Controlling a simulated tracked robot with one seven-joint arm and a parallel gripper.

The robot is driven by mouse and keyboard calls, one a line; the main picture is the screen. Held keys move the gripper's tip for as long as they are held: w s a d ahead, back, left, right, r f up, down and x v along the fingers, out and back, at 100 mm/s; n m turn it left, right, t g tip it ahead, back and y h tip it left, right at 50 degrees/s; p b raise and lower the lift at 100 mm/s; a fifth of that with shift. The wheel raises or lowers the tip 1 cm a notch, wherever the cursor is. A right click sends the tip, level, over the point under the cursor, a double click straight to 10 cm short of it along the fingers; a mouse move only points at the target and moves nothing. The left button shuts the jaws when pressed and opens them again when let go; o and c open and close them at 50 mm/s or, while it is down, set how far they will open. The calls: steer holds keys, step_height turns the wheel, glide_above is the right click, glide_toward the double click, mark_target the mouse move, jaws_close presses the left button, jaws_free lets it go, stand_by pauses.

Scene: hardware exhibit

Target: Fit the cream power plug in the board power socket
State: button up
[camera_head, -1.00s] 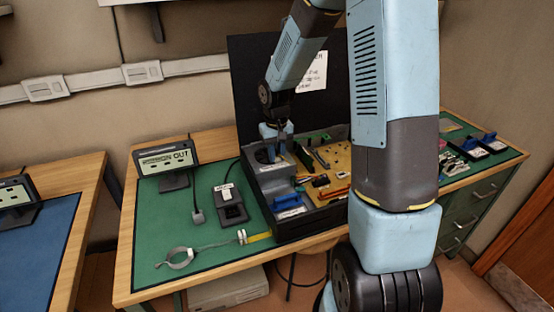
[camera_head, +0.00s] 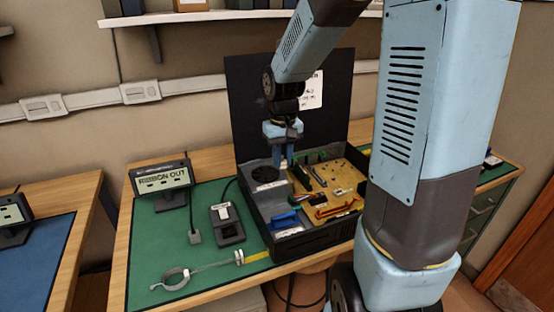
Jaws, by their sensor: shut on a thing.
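My gripper (camera_head: 284,164) points down over the open black case (camera_head: 315,236), above the border between the grey fan unit (camera_head: 262,180) and the tan board (camera_head: 343,181). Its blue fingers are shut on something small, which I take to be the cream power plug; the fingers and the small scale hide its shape. The board carries green, red and orange parts and several small pale ones. I cannot make out which is the power socket. The fingertips look apart from the board's middle; their exact height is unclear.
The case lid (camera_head: 240,100) stands upright behind my gripper. A display reading "RIBBON OUT" (camera_head: 162,183), a dark device (camera_head: 226,224) and a strap (camera_head: 172,279) are on the green mat (camera_head: 140,240). A blue-handled part (camera_head: 287,221) sits in the case's front left.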

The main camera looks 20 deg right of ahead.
steer(key=s+r, duration=0.2)
steer(key=s, duration=0.3)
glide_above(338, 192)
step_height(338, 192, down, 10)
steer(key=shift+w+f, duration=0.1)
steer(key=shift+f, duration=2.45)
steer(key=shift+f, duration=1.35)
steer(key=o, duration=0.9)
steer(key=shift+o, duration=0.3)
steer(key=shift+o, duration=1.2)
steer(key=shift+r, duration=0.55)
